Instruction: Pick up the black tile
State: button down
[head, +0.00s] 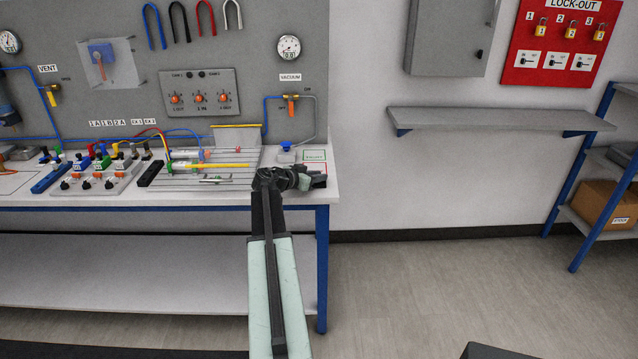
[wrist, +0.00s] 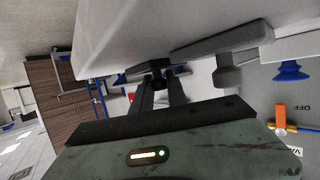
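My gripper (head: 288,179) is over the right end of the bench, beside the small framed labels. In the wrist view its two fingers (wrist: 160,72) stand apart at their bases, with a dark piece across their tips. I cannot tell whether that piece is the black tile or part of the gripper, nor whether the fingers are shut on it. I cannot make out a separate black tile in the head view; my gripper and arm cover part of the bench's right end.
The bench (head: 120,197) holds a slotted plate (head: 232,178), a black bar (head: 150,173), a blue bar (head: 51,177) and several valves. A pegboard panel (head: 120,30) stands behind. A wall shelf (head: 500,119) is to the right. The floor right of the bench is mostly clear.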

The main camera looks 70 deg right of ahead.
dwell(0.3)
jog(key=shift+r+p, duration=0.55)
jog(key=shift+p, duration=0.05)
notch_tip(320, 180, up, 3)
jog(key=p, duration=0.3)
jog(key=shift+r, duration=0.1)
jog(key=s+a, duration=0.2)
jog(key=a, duration=0.5)
jog(key=s+a+p, duration=0.1)
jog(key=s+a, duration=0.2)
jog(key=a, duration=0.5)
jog(key=shift+a+r, duration=0.15)
jog(key=shift+r, duration=0.3)
